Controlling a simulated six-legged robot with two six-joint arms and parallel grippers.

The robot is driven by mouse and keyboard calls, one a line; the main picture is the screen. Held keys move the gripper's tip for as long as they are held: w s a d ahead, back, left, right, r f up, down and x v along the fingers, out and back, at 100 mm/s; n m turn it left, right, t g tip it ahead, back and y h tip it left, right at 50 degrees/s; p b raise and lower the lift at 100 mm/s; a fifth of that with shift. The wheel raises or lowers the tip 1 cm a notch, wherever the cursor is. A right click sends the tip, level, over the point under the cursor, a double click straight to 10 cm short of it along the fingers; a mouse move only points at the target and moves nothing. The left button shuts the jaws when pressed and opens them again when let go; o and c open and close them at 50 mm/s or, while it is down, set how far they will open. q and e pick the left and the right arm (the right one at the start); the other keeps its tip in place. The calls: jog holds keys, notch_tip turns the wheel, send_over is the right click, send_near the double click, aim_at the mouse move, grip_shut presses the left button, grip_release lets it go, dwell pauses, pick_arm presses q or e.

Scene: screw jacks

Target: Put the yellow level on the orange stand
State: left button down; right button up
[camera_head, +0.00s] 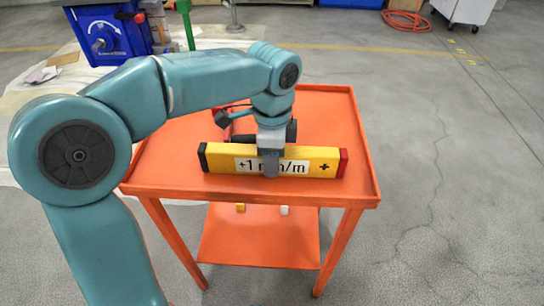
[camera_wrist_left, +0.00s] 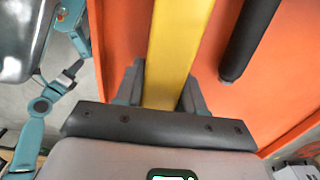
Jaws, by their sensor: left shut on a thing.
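The yellow level (camera_head: 222,160) is a long bar with a black left end, a red right end and a label. My left gripper (camera_head: 270,168) is shut on its middle from above, and the jaws also close on the yellow bar (camera_wrist_left: 170,75) in the left wrist view. The level lies crosswise over the front part of the orange stand (camera_head: 345,115). I cannot tell whether its underside touches the top. A teal arm with a small gripper (camera_wrist_left: 70,76), seemingly my right one, shows at the left of the wrist view; its jaws are unclear.
A dark rod-like thing (camera_wrist_left: 250,35) lies on the orange top beside the level. A red thing (camera_head: 225,128) is partly hidden behind my left wrist. The stand has a lower shelf (camera_head: 260,240) with small pieces.

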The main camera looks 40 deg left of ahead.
pick_arm(q)
jog(key=c, duration=0.7)
grip_release()
jog(key=shift+f, duration=0.1)
notch_tip(320, 180, up, 12)
jog(key=p, duration=0.4)
jog(key=shift+r+p, duration=0.2)
jog(key=shift+p, duration=0.2)
